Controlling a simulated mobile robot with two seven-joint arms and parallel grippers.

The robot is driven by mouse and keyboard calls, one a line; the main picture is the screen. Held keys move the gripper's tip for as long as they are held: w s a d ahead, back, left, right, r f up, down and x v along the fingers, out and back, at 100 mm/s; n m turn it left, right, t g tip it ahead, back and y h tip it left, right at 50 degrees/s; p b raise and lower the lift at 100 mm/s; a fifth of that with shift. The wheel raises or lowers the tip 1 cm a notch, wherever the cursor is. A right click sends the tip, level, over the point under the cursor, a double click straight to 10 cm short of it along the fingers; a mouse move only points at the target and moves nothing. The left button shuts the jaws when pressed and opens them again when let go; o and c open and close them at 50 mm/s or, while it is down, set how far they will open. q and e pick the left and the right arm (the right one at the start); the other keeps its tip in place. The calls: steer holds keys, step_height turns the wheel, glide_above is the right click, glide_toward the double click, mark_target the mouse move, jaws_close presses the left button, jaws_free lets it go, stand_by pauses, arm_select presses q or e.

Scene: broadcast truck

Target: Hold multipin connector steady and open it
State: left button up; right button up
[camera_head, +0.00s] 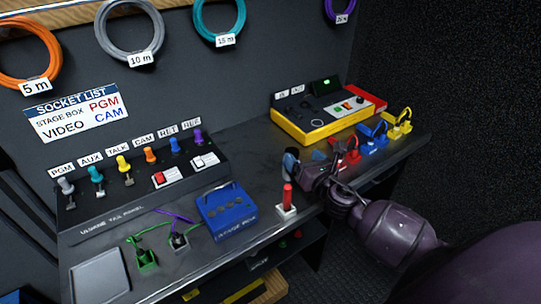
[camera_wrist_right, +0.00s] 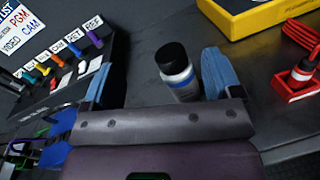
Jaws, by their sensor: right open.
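A short upright cylinder (camera_wrist_right: 183,82) with a black cap, pale body and blue band shows in the right wrist view; it may be the multipin connector, but I cannot tell for sure. My right gripper (camera_head: 304,157) is over the desk, right of the middle in the head view. In the right wrist view its blue fingers are spread wide, and the cylinder appears between them, nearer the right finger. The gripper body hides the cylinder's lower end, and no grip on it shows. In the head view I cannot make the cylinder out. My left gripper is not in view.
A red post on a white base (camera_head: 286,199) and a blue box (camera_head: 226,211) stand left of my right gripper. A yellow-edged unit (camera_head: 318,112) is behind it. Red (camera_head: 347,150), blue (camera_head: 372,137) and yellow (camera_head: 397,124) cabled plugs line the right. A socket panel (camera_head: 140,188) stands left.

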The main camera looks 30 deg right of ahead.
steer(key=f+b, duration=0.1)
steer(key=f, duration=0.2)
steer(key=f+n+b, duration=0.1)
steer(key=f+b, duration=0.1)
steer(key=f+n+b, duration=0.1)
steer(key=f, duration=0.2)
steer(key=shift+s+f+b, duration=0.3)
steer(key=shift+s+b, duration=0.05)
steer(key=shift+w+d+r, duration=0.1)
steer(key=shift+w+r, duration=0.3)
steer(key=shift+w, duration=0.7)
steer(key=w, duration=0.5)
steer(key=shift+w+d, duration=0.15)
steer(key=shift+d, duration=0.1)
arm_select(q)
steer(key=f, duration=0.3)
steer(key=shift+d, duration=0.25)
arm_select(e)
steer(key=shift+c, duration=0.4)
